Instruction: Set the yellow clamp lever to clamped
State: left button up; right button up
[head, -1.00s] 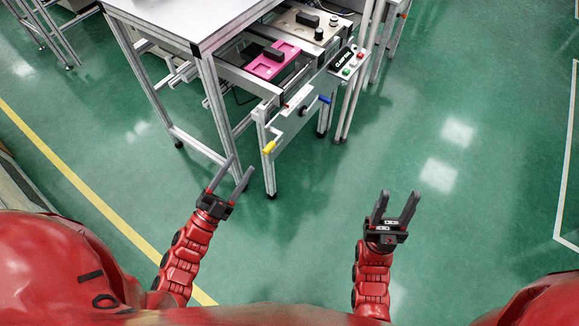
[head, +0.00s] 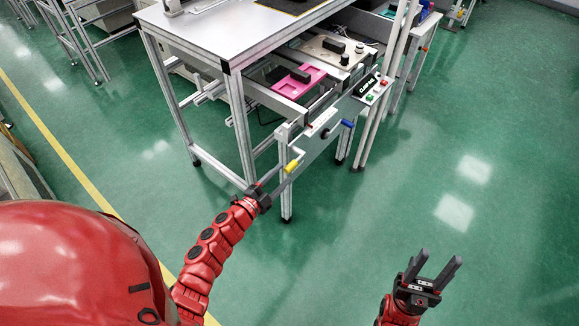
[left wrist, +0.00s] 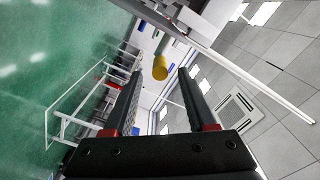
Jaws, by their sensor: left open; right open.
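The yellow clamp lever (head: 291,166) hangs low at the near end of the metal clamp frame in the head view. Its yellow grip also shows in the left wrist view (left wrist: 160,68), ahead of and between the fingertips. My left gripper (head: 276,178) is open, with its fingers pointing at the yellow grip. I cannot tell whether a finger touches it. My right gripper (head: 435,268) is open and empty over the floor at the lower right, well away from the lever.
A blue lever (head: 347,123) sits on the same frame, to the right of the yellow one. A pink plate (head: 285,84) and a labelled button box (head: 371,90) are above. A white-topped table (head: 210,40) stands to the left. The green floor at right is clear.

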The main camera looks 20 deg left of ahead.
aim_at(289, 167)
pick_arm(q)
jog(key=shift+x, duration=2.25)
jog(key=shift+c, duration=0.2)
grip_shut()
